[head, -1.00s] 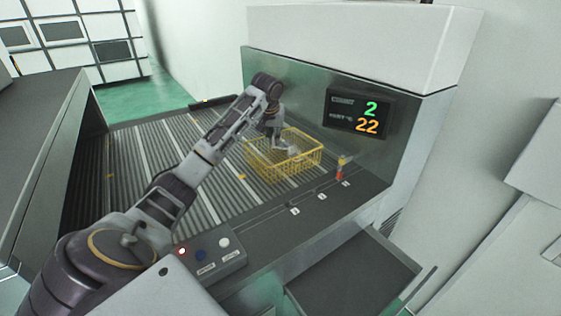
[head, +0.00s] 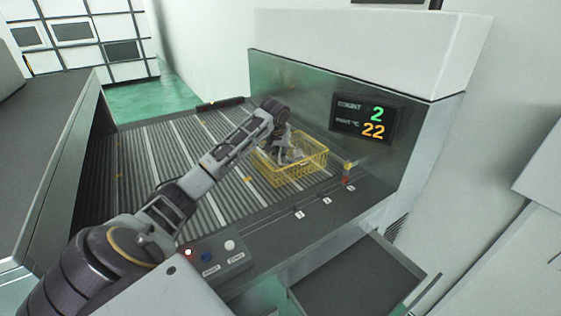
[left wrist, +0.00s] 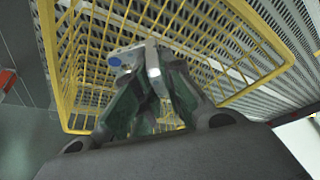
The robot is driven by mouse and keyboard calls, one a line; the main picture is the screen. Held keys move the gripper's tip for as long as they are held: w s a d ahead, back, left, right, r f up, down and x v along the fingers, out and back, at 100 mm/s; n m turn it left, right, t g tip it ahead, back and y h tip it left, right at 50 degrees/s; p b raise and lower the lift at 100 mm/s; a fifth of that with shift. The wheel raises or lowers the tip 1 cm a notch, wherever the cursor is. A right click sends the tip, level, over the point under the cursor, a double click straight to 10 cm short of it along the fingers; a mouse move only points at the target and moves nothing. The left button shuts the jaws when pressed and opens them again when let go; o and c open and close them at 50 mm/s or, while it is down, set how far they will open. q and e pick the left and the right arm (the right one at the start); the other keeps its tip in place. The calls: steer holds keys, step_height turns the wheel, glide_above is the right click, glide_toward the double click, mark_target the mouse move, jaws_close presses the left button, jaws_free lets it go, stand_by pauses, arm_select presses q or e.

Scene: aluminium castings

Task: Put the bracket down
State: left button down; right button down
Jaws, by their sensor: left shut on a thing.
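My left gripper (head: 283,155) reaches down into the yellow wire basket (head: 318,160) on the ribbed conveyor. It is shut on a pale metal bracket (left wrist: 132,57), which shows between the fingertips in the left wrist view. The bracket has a blue round spot on it. In the left wrist view the left gripper (left wrist: 150,85) has the basket's yellow wires (left wrist: 222,98) around and beyond it. I cannot tell whether the bracket touches the basket floor. My right gripper does not show.
The ribbed conveyor (head: 145,165) runs under the basket. A dark machine face with a display (head: 365,118) reading 2 and 22 stands behind it.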

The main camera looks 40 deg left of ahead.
mark_target(280, 160)
arm_select(q)
steer(key=shift+f, duration=0.1)
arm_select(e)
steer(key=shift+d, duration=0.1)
arm_select(q)
step_height(280, 160, down, 2)
steer(key=shift+f+p, duration=0.15)
steer(key=shift+p, duration=0.15)
steer(key=shift+f, duration=0.65)
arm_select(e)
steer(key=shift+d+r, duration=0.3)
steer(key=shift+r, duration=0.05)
arm_select(q)
steer(key=shift+f, duration=0.1)
steer(key=c, duration=1.5)
jaws_free()
steer(key=shift+c, duration=0.2)
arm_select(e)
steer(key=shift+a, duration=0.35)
